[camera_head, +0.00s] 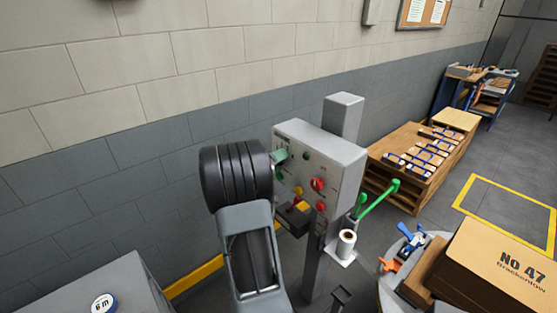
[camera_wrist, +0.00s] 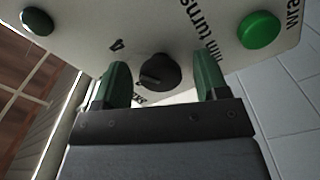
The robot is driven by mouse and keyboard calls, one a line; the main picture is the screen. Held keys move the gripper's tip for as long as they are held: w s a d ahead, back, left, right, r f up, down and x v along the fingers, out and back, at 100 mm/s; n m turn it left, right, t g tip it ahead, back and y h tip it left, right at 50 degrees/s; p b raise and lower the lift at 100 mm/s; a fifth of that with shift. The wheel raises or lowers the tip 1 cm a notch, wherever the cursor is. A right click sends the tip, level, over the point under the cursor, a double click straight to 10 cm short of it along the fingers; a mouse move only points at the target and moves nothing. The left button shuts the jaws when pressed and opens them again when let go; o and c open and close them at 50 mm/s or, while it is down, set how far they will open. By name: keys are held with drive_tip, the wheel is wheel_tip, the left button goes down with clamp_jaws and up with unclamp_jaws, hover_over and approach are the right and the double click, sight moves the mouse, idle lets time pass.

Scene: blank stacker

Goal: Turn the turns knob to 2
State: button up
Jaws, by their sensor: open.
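The black turns knob (camera_wrist: 160,72) is on the pale face of the control box in the wrist view, near the printed word "turns" and a "4". A pointer mark on the knob seems to aim to the lower left; I cannot read which number it meets. My gripper (camera_wrist: 161,78) is open, with one green finger on each side of the knob and a visible gap on both sides. The grey control box (camera_head: 327,162) stands on a post in the head view. There my gripper (camera_head: 281,156) is at its left edge, and my arm hides that part of the panel.
A green button (camera_wrist: 259,30) and a dark button (camera_wrist: 37,21) flank the knob. A red knob (camera_head: 317,184) and a red button (camera_head: 321,207) are also on the box. A white roll (camera_head: 346,243) and green-handled levers (camera_head: 386,190) stand close by at right.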

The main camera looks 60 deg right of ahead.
drive_tip(key=shift+d, duration=0.2)
drive_tip(key=c, duration=0.9)
